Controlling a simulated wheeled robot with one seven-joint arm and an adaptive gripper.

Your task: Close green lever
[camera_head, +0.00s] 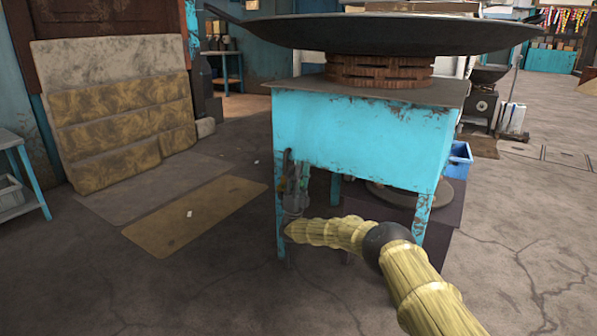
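A small green part, which looks like the green lever (305,183), shows at the front left corner of the turquoise stove stand (360,138), just under its front panel. My gripper (291,172) is at that corner, pointing up, right beside the green part and overlapping it in the picture. The gripper is dark grey and small here. I cannot tell whether its fingers are open or shut, or whether they touch the lever. Most of the lever is hidden behind the gripper.
A large black wok (390,34) sits on a brick ring (380,70) on top of the stand. A blue crate (460,160) is behind its right side.

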